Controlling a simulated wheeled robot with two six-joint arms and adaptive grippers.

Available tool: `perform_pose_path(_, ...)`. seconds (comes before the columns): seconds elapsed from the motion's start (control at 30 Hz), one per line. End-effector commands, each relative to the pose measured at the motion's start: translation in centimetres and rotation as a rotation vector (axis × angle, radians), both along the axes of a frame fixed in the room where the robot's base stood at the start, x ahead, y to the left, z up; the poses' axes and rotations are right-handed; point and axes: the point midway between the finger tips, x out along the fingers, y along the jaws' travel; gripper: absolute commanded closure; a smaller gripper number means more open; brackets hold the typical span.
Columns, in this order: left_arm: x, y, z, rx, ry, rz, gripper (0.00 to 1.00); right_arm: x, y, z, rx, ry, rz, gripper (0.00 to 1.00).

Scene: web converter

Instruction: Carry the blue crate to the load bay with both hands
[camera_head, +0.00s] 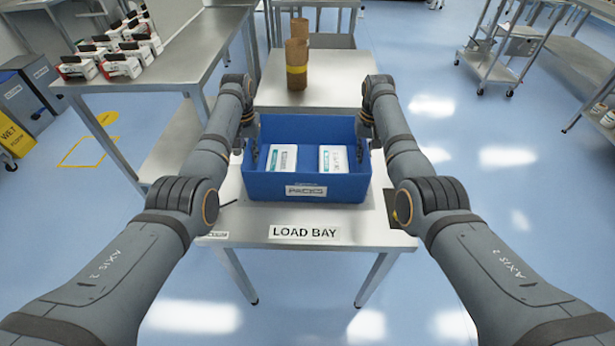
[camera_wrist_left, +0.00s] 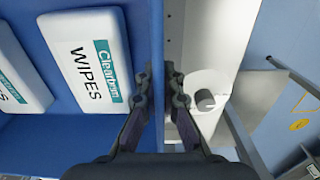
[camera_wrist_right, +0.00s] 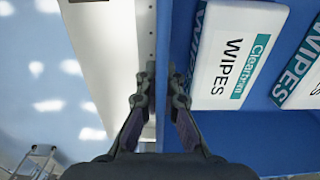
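The blue crate (camera_head: 268,188) is level over the near part of the steel table marked by the LOAD BAY label (camera_head: 304,232). I cannot tell whether its base touches the tabletop. It holds two white wipes packs (camera_head: 283,159) (camera_head: 333,159). My left gripper (camera_head: 252,146) is at the crate's left wall, and my right gripper (camera_head: 364,144) is at its right wall. In the left wrist view, the fingers (camera_wrist_left: 159,92) are closed around the wall's rim, one on each side. In the right wrist view, the fingers (camera_wrist_right: 160,92) straddle the opposite rim the same way.
Brown cylinders (camera_head: 297,62) stand on the tabletop behind the crate. A long steel bench (camera_head: 165,65) with several white-and-red boxes is at left. A dark pad (camera_head: 396,207) lies right of the crate. Blue floor is open on the right; a steel cart (camera_head: 488,66) stands farther back.

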Motion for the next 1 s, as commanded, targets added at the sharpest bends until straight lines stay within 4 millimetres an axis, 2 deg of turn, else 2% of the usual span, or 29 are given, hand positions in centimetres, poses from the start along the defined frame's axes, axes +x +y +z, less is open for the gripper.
perform_pose_path(0.03, 0.0, 0.0, -0.5, 0.0, -0.001, 0.0, 0.94, 0.0, 0.0, -0.5, 0.0, -0.001, 0.0, 0.94)
perform_pose_path(0.2, 0.0, 0.0, -0.1, 0.0, 0.0, 0.0, 0.72, 0.0, 0.0, -0.1, 0.0, 0.0, 0.0, 0.72)
perform_pose_path(0.47, 0.0, 0.0, -0.1, 0.0, 0.0, 0.0, 0.72, 0.0, 0.0, -0.1, 0.0, 0.0, 0.0, 0.72)
perform_pose_path(0.57, 0.1, 0.0, 0.5, 0.0, -0.002, 0.0, 0.72, 0.0, 0.0, -0.1, 0.0, 0.0, 0.0, 0.72)
perform_pose_path(0.67, 0.1, 0.0, 2.3, 0.0, -0.004, 0.0, 0.72, 0.0, 0.0, -0.1, 0.0, 0.0, 0.0, 0.72)
perform_pose_path(0.9, 0.1, 0.0, 8.2, 0.0, -0.003, 0.0, 0.72, 0.0, 0.0, -0.1, 0.0, 0.0, 0.0, 0.72)
perform_pose_path(1.0, 0.1, 0.0, 10.1, 0.0, -0.002, 0.0, 0.72, 0.0, 0.0, -0.1, 0.0, 0.0, 0.0, 0.72)
